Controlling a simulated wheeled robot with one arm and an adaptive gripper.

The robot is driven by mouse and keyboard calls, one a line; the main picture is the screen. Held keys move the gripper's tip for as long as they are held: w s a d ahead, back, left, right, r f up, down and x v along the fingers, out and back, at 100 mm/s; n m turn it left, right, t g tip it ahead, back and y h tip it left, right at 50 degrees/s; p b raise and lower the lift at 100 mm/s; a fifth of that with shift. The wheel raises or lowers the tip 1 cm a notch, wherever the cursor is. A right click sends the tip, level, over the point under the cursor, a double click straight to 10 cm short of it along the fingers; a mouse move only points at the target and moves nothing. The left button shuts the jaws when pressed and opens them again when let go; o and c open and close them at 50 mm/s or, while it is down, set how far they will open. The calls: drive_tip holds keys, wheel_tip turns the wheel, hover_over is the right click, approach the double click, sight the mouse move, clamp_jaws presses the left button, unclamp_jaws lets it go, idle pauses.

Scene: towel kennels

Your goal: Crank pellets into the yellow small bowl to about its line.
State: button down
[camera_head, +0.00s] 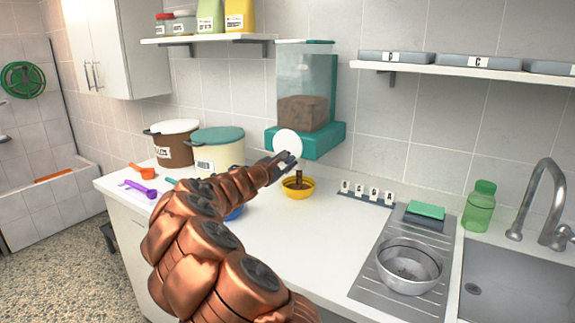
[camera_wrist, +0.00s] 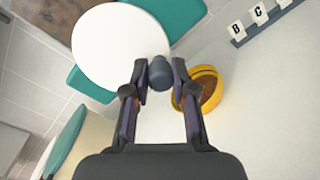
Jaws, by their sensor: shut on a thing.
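The pellet dispenser (camera_head: 330,140) is teal with a clear hopper (camera_head: 304,85) partly full of brown pellets. Its white crank disc (camera_head: 287,141) faces forward and fills the upper left of the wrist view (camera_wrist: 110,45). My gripper (camera_head: 289,160) is shut on the disc's dark crank knob (camera_wrist: 160,74), which sits between its fingertips in the wrist view. The yellow small bowl (camera_head: 298,194) stands on the counter below the dispenser. A brown stream falls into it, and brown pellets lie inside. In the wrist view, my right finger partly covers the bowl (camera_wrist: 216,84). I cannot make out its line.
A brown bin (camera_head: 172,150) and a cream bin with green lid (camera_head: 217,158) stand left of the dispenser. A blue bowl (camera_head: 236,213) is mostly hidden behind my arm. Orange and purple scoops (camera_head: 141,190) lie left. Letter tags, a steel bowl (camera_head: 408,268) and sink are right.

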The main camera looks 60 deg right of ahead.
drive_tip(key=c, duration=1)
unclamp_jaws()
drive_tip(key=shift+o, duration=0.2)
drive_tip(key=a, duration=1.2)
drive_tip(key=shift+r, duration=0.1)
